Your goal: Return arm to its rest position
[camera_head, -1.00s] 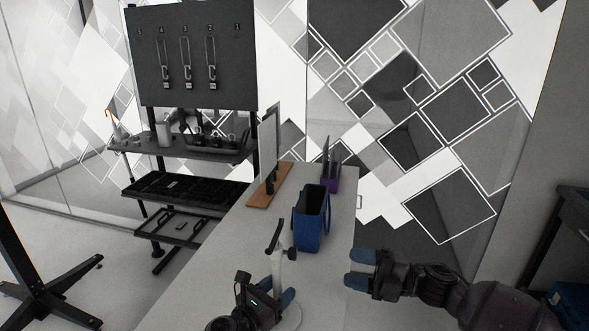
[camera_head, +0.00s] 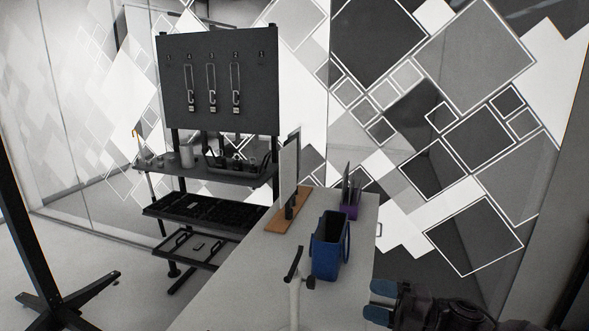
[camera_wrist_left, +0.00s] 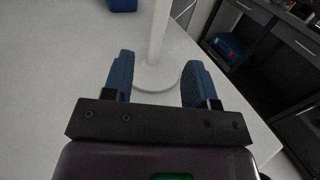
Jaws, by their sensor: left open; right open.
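My right gripper (camera_head: 380,300) shows at the lower right in the head view, with blue fingertips, open and empty, to the right of the table. My left gripper (camera_wrist_left: 158,82) shows in the left wrist view with its two blue fingers apart, and nothing is clamped between them. A white post on a round base (camera_wrist_left: 158,72) stands on the table just beyond and between those fingertips. The same post (camera_head: 295,295) with a dark top shows at the bottom of the head view. My left gripper is out of the head view.
The white table (camera_head: 250,275) holds a blue bin (camera_head: 325,252), a panel on a wooden base (camera_head: 287,222) and a purple holder (camera_head: 350,212). A dark rack with shelves (camera_head: 215,175) stands behind left. The table's near left part is clear.

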